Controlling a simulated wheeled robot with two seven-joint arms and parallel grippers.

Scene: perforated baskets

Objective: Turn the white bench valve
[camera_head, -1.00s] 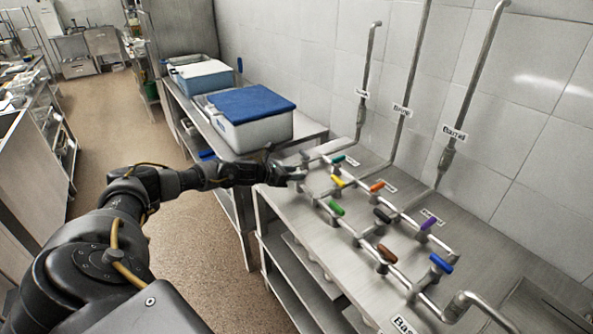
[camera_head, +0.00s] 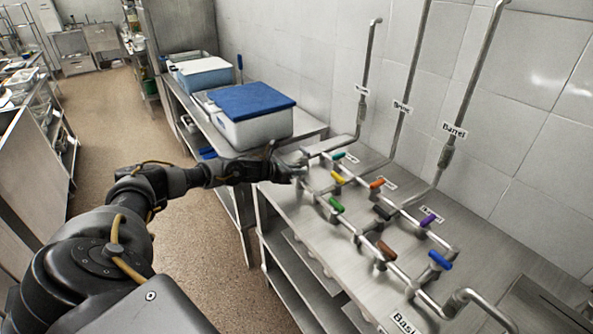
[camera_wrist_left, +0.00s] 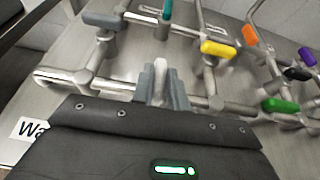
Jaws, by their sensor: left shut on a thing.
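The white valve handle (camera_wrist_left: 160,70) stands between the fingertips of my left gripper (camera_wrist_left: 160,88) in the left wrist view. The fingers are shut on it from both sides, and it points away from the gripper's palm. In the head view my left gripper (camera_head: 287,171) is at the far left end of the bench pipework, and the white handle is hard to make out there. The lower part of the valve is hidden by the fingers. My right gripper is not in view.
Close by are a yellow handle (camera_wrist_left: 218,49), a grey handle (camera_wrist_left: 104,20), a teal handle (camera_wrist_left: 168,9) and a green handle (camera_wrist_left: 281,105). Other coloured valves sit along the pipes to the right. A blue-lidded box (camera_head: 252,117) stands on the counter behind my wrist.

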